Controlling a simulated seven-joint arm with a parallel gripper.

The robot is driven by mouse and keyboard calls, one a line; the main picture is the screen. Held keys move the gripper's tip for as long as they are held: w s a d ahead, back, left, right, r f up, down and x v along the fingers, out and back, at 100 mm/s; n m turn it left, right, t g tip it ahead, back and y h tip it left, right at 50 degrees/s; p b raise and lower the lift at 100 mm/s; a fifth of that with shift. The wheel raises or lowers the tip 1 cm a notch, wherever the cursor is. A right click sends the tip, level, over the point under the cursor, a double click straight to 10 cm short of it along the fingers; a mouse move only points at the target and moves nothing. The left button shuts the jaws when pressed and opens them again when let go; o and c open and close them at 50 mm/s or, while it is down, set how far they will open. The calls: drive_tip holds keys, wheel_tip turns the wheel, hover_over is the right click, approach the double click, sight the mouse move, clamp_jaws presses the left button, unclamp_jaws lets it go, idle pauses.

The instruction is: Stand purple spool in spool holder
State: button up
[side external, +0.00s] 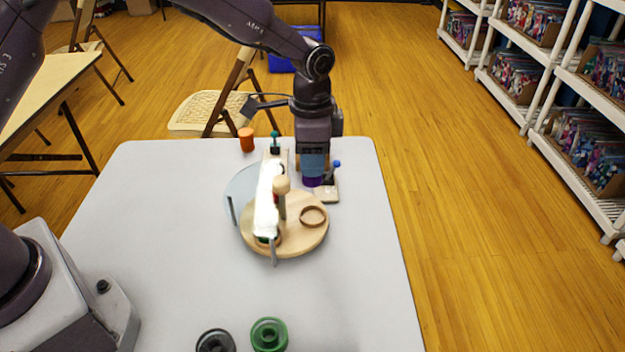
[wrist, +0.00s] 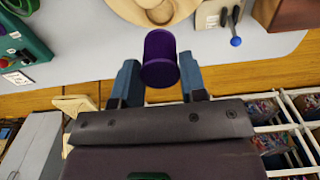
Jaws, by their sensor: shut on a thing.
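The purple spool (side external: 313,181) is at the lower end of my gripper (side external: 313,165), near the far right part of the table. In the wrist view the purple spool (wrist: 160,58) sits between the two blue fingers of my gripper (wrist: 158,68), which is shut on it. A round wooden base (side external: 288,246) with a brown ring (side external: 313,216) and an upright knobbed post (side external: 282,186) looks like the spool holder. The spool is apart from the ring, beyond it in the side view. The wooden base (wrist: 125,8) shows partly at the top of the wrist view.
A small lever block with a blue knob (side external: 337,164) stands close beside the spool. A bright white upright piece (side external: 266,203) rises by the base. An orange spool (side external: 246,139) stands behind; green (side external: 269,335) and black (side external: 214,341) spools lie in front.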

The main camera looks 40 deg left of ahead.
wheel_tip(320, 180, up, 3)
drive_tip(key=shift+r, duration=0.15)
drive_tip(key=w+a+n, duration=0.3)
drive_tip(key=a, duration=0.5)
drive_tip(key=w+a+n, duration=0.2)
drive_tip(key=a+n, duration=0.1)
drive_tip(key=a, duration=0.6)
drive_tip(key=shift+w+a+f, duration=0.1)
drive_tip(key=shift+f, duration=3)
drive_tip(key=shift+a+f, duration=0.1)
drive_tip(key=shift+f, duration=2.95)
drive_tip(key=shift+f, duration=0.35)
drive_tip(key=shift+f, duration=0.5)
drive_tip(key=shift+f, duration=0.1)
drive_tip(key=o, duration=0.8)
drive_tip(key=shift+o, duration=0.2)
